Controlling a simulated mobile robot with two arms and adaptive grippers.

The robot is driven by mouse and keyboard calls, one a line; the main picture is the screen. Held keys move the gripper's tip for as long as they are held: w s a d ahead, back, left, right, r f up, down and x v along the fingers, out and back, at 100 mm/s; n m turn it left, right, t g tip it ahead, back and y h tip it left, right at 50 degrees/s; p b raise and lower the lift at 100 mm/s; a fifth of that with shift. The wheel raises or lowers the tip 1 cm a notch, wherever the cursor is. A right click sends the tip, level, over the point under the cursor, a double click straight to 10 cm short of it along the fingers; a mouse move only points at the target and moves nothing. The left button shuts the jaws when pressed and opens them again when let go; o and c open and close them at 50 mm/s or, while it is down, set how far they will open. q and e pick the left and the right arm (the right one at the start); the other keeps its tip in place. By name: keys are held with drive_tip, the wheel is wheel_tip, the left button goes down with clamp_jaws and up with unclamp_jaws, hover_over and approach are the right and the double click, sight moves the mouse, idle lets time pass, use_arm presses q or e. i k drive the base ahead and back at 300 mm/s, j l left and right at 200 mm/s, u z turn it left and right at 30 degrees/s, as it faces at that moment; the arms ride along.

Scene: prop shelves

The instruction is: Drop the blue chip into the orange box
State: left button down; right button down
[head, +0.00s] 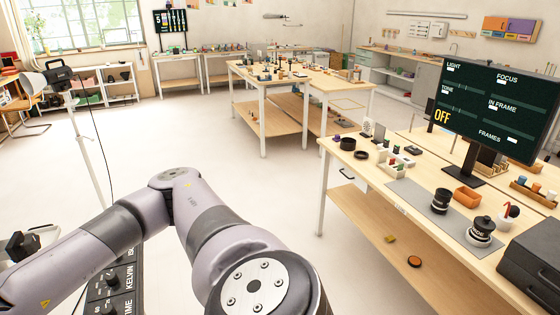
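I cannot make out a blue chip for sure; a small bluish piece (536,187) stands in a wooden tray at the right edge, too small to identify. My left arm comes in from the lower left, bends and ends in a round flange near the bottom middle. Neither of my grippers shows in the head view.
The workbench carries a grey mat (424,208), black round pieces (446,200), a monitor (500,108) and a dark case (532,262). Its lower shelf (398,229) holds a yellow piece (390,239) and an orange-brown disc (414,261). The floor between the benches is clear.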

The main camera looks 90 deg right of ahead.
sight(470, 202)
drive_tip(key=z, duration=2.05)
